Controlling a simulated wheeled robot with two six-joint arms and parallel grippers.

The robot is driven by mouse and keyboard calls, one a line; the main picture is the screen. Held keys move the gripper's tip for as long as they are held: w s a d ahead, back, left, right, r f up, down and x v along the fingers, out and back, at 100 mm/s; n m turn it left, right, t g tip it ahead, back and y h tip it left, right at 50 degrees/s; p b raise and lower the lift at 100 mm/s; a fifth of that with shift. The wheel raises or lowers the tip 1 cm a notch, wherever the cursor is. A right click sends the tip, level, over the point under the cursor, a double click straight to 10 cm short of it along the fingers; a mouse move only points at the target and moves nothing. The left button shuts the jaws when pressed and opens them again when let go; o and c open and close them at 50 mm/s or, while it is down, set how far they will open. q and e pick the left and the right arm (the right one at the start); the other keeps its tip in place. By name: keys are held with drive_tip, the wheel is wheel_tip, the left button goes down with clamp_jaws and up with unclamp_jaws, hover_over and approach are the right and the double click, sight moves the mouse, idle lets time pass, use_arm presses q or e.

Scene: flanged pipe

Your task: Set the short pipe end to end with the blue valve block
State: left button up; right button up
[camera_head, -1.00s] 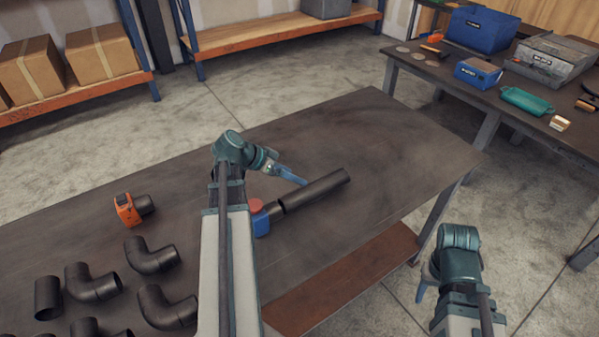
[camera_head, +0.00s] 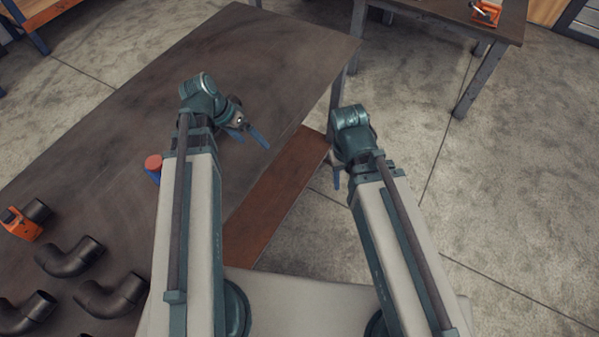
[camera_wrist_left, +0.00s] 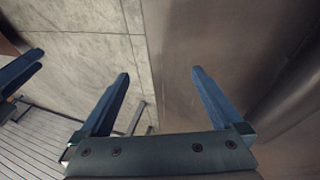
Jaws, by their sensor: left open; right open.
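The blue valve block (camera_head: 153,175) with its red cap (camera_head: 153,162) sits on the dark table, just left of my left arm, which covers part of it. No straight pipe shows now; the space beside the block is hidden behind my left arm. My left gripper (camera_head: 254,145) is open and empty over the table, right of the block. Its two blue fingers (camera_wrist_left: 162,80) stand apart in the left wrist view with nothing between them. My right gripper (camera_head: 337,180) is open, off the table's right edge; its blue fingers also show at the left of the wrist view (camera_wrist_left: 20,72).
Several black elbows (camera_head: 70,256) and an orange device (camera_head: 22,226) beside a black fitting (camera_head: 38,210) lie on the table (camera_head: 270,50) at left. A brown lower shelf (camera_head: 270,195) shows below its right edge. Another table (camera_head: 440,8) stands at the back.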

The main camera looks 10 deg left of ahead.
use_arm(q)
drive_tip(key=s+d+g+y, duration=0.1)
drive_tip(key=s+d+y, duration=0.1)
drive_tip(key=s+d, duration=0.2)
drive_tip(key=s+d+f+y, duration=0.1)
drive_tip(key=s+d+y, duration=0.2)
drive_tip(key=d, duration=0.8)
drive_tip(key=shift+s+d+f+g+y, duration=0.2)
drive_tip(key=shift+s+f+g+y, duration=0.15)
drive_tip(key=shift+s, duration=0.45)
